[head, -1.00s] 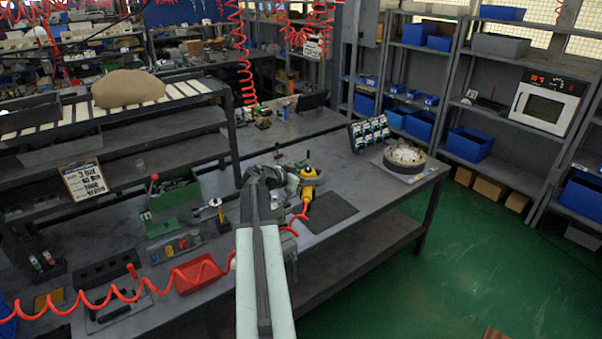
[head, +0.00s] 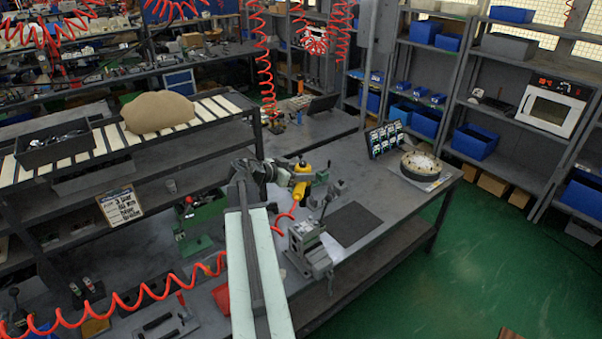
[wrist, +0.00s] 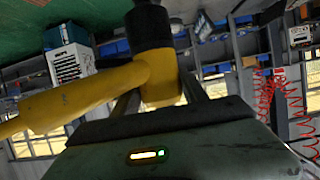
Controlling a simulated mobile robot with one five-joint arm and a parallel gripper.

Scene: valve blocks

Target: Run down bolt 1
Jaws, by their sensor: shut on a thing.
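My gripper (head: 286,176) is shut on a yellow power tool (head: 301,182), which is held above the bench and trails a red coiled hose. In the wrist view the tool's yellow body (wrist: 158,78) sits between the two fingers (wrist: 160,98) of my gripper. Its handle runs to the left and its black end points up in the picture. A grey clamp-like block (head: 311,250) with an upright lever stands on the bench, right of my arm and apart from the tool. Bolt 1 cannot be made out in either view.
A dark mat (head: 352,224) lies bare on the bench (head: 385,247). A round part (head: 421,165) and a small rack (head: 386,139) stand at its right end. The red hose (head: 150,291) crosses the front left.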

